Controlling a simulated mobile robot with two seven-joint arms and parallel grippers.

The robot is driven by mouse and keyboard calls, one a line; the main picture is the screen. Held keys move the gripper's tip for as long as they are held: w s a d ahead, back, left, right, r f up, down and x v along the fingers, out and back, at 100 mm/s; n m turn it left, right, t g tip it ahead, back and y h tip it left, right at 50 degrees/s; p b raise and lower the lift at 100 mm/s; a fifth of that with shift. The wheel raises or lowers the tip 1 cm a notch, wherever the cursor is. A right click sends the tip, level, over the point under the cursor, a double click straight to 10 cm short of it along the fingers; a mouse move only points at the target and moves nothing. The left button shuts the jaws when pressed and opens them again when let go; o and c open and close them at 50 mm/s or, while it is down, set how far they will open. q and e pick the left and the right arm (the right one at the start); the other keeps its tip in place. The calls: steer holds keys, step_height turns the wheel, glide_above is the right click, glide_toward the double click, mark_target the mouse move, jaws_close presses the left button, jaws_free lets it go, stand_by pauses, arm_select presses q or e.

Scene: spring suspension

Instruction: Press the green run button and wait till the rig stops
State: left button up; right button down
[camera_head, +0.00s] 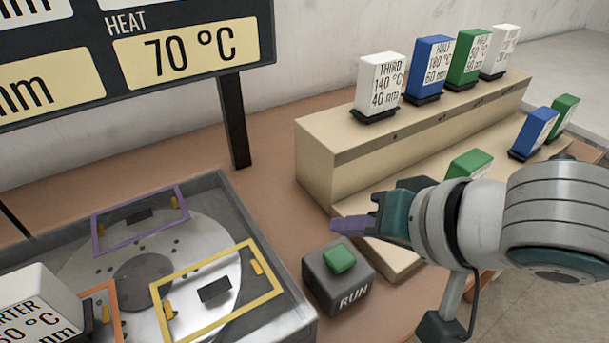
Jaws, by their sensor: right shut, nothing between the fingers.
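The green run button (339,260) sits on top of a dark grey box (340,292) marked RUN, on the brown table. The button looks raised above the box top. My right gripper (347,227) comes in from the right, shut and empty, with its purple fingertips above and just behind the button in the picture, apart from it. The rig (215,262) is a grey tray with a round metal plate, bearing purple (140,243), yellow (216,320) and orange frames. A white block (35,308) stands at its left, partly cut off. My left gripper is out of view.
A stepped beige rack (330,160) holds several labelled white, blue and green blocks behind and right of the button. A sign (190,50) reading HEAT 70 °C stands on a dark post (235,120) behind the rig.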

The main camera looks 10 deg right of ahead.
mark_target(344, 262)
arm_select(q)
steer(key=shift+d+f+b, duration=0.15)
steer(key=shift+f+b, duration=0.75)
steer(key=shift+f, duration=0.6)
arm_select(e)
steer(key=shift+f, duration=1.75)
steer(key=shift+f, duration=0.15)
steer(key=shift+f, duration=0.25)
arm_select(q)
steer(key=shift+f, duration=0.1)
